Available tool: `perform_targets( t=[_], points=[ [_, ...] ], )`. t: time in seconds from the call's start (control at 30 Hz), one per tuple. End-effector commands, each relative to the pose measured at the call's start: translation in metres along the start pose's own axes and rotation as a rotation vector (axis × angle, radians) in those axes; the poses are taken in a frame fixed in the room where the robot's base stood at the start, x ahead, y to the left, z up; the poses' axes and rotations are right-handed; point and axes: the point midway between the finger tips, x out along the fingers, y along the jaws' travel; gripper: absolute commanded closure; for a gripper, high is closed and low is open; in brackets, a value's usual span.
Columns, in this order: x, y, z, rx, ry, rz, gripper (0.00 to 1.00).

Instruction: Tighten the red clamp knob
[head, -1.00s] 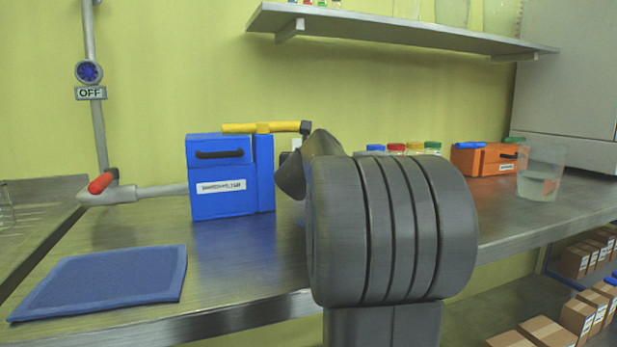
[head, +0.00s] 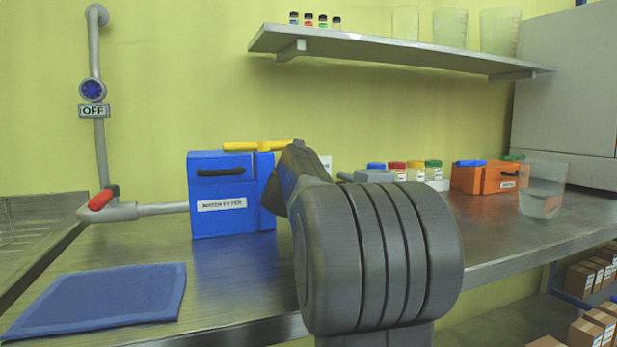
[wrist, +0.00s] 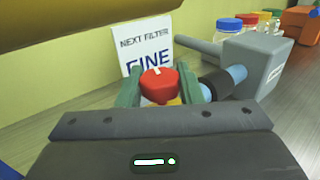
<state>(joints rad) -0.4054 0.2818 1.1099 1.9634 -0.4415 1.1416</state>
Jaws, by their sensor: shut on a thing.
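The red clamp knob (wrist: 158,84) is in the middle of the wrist view, with a pale mark on its top. The green fingers of my gripper (wrist: 161,92) stand on its left and right sides, shut on it. A dark hose piece and a light blue one (wrist: 236,73) lie just right of the knob and run to a grey box (wrist: 255,62). What is under the knob is mostly hidden by my gripper body. In the head view my own arm hides the knob and the fingers.
A sign reading "NEXT FILTER FINE" (wrist: 146,45) stands behind the knob. A blue box (head: 222,218) with a yellow handle (head: 258,146) stands left of my arm. Lidded jars (head: 397,172), an orange box (head: 480,180) and a clear beaker (head: 541,190) stand to the right.

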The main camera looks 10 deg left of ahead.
Motion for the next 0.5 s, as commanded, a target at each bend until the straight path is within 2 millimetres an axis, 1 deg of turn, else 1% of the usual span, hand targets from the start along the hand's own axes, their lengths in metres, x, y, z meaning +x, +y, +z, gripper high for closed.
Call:
perform_targets(
  t=[0.1,0.13,0.23,0.5],
  points=[
    [0.0000,0.0005,-0.0030,-0.001,0.005,0.001,0.90],
    [0.0000,0.0005,-0.0030,-0.001,0.005,0.001,0.65],
    [0.0000,0.0004,-0.0026,-0.001,0.004,0.001,0.45],
    [-0.0001,0.0000,-0.0009,-0.001,0.001,0.000,0.45]
  ],
)
